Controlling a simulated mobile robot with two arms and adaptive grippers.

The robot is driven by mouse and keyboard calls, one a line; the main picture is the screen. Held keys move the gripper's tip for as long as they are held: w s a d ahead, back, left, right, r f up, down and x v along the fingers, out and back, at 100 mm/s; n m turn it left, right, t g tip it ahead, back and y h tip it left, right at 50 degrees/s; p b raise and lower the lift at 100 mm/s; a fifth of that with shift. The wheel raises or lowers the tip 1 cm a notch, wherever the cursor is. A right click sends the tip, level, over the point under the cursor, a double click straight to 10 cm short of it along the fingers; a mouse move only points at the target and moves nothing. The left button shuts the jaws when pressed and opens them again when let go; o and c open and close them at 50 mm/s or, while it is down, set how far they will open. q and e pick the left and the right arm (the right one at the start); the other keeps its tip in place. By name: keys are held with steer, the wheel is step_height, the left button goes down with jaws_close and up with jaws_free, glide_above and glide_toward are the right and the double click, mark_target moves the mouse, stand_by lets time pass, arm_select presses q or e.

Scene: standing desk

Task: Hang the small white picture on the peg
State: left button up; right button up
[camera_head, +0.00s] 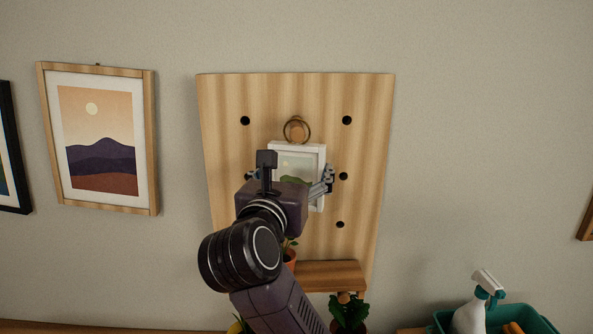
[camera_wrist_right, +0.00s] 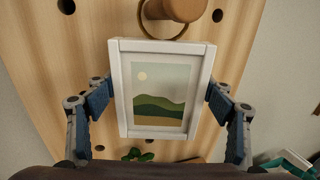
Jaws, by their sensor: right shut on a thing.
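The small white picture (camera_head: 322,158), with a green hill scene, is upright in front of the wooden pegboard; its face shows in the right wrist view (camera_wrist_right: 160,95). A brass ring (camera_head: 286,131) at its top appears looped around the wooden peg (camera_head: 298,131). In the right wrist view the peg (camera_wrist_right: 178,8) sticks out in front of the ring (camera_wrist_right: 150,33). Whether the ring bears on the peg I cannot tell. My right gripper (camera_head: 291,177) is shut on the picture, with fingers at its left and right sides. My left gripper is not in view.
The pegboard (camera_head: 225,160) has several dark holes and a small shelf (camera_head: 330,275) below. Potted plants (camera_head: 349,312) stand low. A framed mountain picture (camera_head: 100,140) hangs left. A teal caddy (camera_head: 535,318) with a spray bottle (camera_head: 470,315) is lower right.

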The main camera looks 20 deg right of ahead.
steer(key=o, duration=1.3)
steer(key=shift+o, duration=0.2)
